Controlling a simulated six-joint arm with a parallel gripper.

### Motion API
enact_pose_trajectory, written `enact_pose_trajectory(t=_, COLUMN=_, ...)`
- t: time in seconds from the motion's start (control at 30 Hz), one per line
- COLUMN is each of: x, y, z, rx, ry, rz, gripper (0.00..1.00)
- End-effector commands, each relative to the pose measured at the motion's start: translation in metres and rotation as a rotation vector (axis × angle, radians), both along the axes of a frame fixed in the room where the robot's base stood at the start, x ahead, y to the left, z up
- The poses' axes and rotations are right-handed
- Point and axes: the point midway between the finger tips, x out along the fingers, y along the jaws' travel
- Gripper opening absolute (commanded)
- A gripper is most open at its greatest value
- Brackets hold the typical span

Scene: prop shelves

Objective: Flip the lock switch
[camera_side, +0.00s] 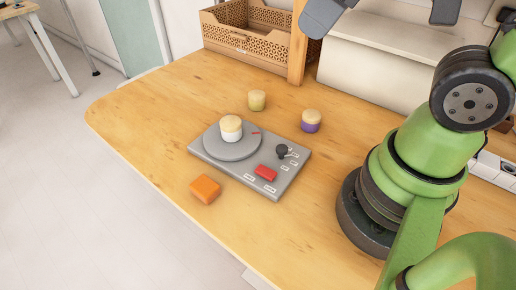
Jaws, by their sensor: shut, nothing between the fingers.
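A flat grey control box (201,152) lies on the wooden table. It carries a round grey disc (231,148) with a cream-topped white jar (231,128) on it. A black knob-like lever (281,150) and a red block-shaped control (265,173) sit on its right part, among small white labels. I cannot read the labels or tell which control is the lock switch. Grey parts of my gripper (384,10) show at the top edge, cut off by the frame. It is shut and empty, high up and well clear of the box. Its fingertip contact is not clearly seen.
An orange block (205,189) lies in front of the box. A wooden crate (240,38) and post (298,45) stand at the back. The table's left part is clear.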

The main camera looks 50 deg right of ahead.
Motion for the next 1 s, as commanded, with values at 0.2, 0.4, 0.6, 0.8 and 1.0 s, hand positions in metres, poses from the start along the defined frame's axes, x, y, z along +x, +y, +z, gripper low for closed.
enact_pose_trajectory(t=0.2, x=0.032, y=0.010, z=-0.037, rx=-0.223, ry=0.114, rz=0.506, gripper=0.00)
enact_pose_trajectory(t=0.4, x=0.053, y=0.021, z=-0.078, rx=-0.361, ry=0.195, rz=0.971, gripper=0.00)
enact_pose_trajectory(t=0.6, x=0.062, y=0.028, z=-0.108, rx=-0.419, ry=0.240, rz=1.291, gripper=0.00)
enact_pose_trajectory(t=0.8, x=0.064, y=0.030, z=-0.119, rx=-0.434, ry=0.252, rz=1.405, gripper=0.00)
enact_pose_trajectory(t=1.0, x=0.064, y=0.030, z=-0.119, rx=-0.435, ry=0.250, rz=1.409, gripper=0.00)
